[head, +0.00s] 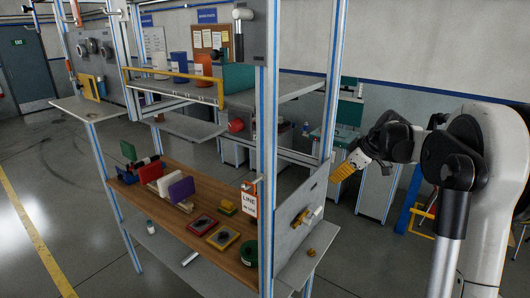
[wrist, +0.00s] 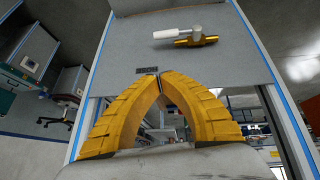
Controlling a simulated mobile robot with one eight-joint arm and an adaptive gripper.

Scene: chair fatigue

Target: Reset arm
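My gripper (head: 347,168) is raised at the right in the head view, beside the shelf unit and clear of it. In the wrist view, the two ribbed yellow fingers of my gripper (wrist: 160,76) curve together and their tips meet, with nothing held between them. My arm (head: 405,140) reaches in from the right edge, folded, with the gripper pointing left and down.
A grey side panel (head: 293,235) on the unit carries a brass fitting with a white handle (wrist: 195,38). The wooden shelf (head: 165,215) holds colored blocks and framed pieces. Blue-edged posts (head: 268,150) stand left of my gripper. A desk (head: 335,138) stands behind.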

